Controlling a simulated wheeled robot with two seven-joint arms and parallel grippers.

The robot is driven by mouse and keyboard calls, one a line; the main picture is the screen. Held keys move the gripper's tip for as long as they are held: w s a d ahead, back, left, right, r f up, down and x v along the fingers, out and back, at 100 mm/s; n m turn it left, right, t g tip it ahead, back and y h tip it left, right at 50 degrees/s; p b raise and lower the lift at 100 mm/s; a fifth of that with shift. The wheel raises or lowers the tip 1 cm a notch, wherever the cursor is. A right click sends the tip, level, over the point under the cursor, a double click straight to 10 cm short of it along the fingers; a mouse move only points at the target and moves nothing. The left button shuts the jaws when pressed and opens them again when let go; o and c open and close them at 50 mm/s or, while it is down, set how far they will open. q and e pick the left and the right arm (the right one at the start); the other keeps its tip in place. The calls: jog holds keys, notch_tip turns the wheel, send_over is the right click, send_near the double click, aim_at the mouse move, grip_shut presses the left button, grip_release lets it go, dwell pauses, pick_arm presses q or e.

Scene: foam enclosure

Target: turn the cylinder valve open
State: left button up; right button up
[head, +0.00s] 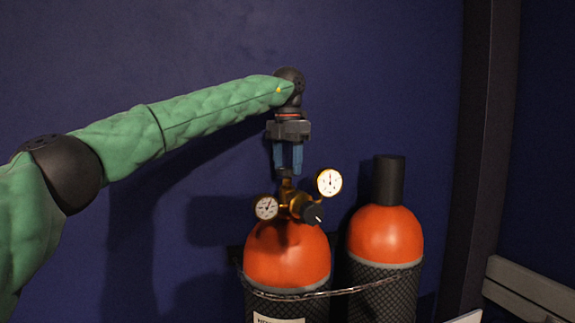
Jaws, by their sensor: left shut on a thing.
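Two gas cylinders with orange tops stand against a dark blue wall. The left cylinder (287,262) carries a brass regulator (296,199) with two white dial gauges and a black knob (312,214). My left gripper (288,172) points straight down above this cylinder, its blue fingers around the top of the valve (286,184). The fingers are shut on the valve's top, which they partly hide. How far the valve is turned cannot be seen. My right gripper is not in view.
The right cylinder (386,236) has a tall black cap (388,180). A chain (340,291) runs across the front of both cylinders. A dark post (483,150) and a grey rail (530,290) stand at the right.

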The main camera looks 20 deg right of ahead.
aim_at(289, 168)
pick_arm(q)
jog(key=shift+r, duration=0.1)
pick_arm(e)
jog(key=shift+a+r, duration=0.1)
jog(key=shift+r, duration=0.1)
pick_arm(q)
jog(key=o, duration=1)
jog(key=shift+d, duration=0.1)
jog(key=shift+c, duration=0.2)
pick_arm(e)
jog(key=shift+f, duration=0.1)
pick_arm(q)
jog(key=shift+r, duration=0.2)
notch_tip(289, 168, up, 7)
jog(key=shift+r+b, duration=0.15)
jog(key=shift+b, duration=0.7)
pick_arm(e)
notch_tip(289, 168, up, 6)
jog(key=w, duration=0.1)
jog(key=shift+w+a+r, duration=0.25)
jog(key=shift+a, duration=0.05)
pick_arm(q)
jog(key=shift+s+d, duration=0.1)
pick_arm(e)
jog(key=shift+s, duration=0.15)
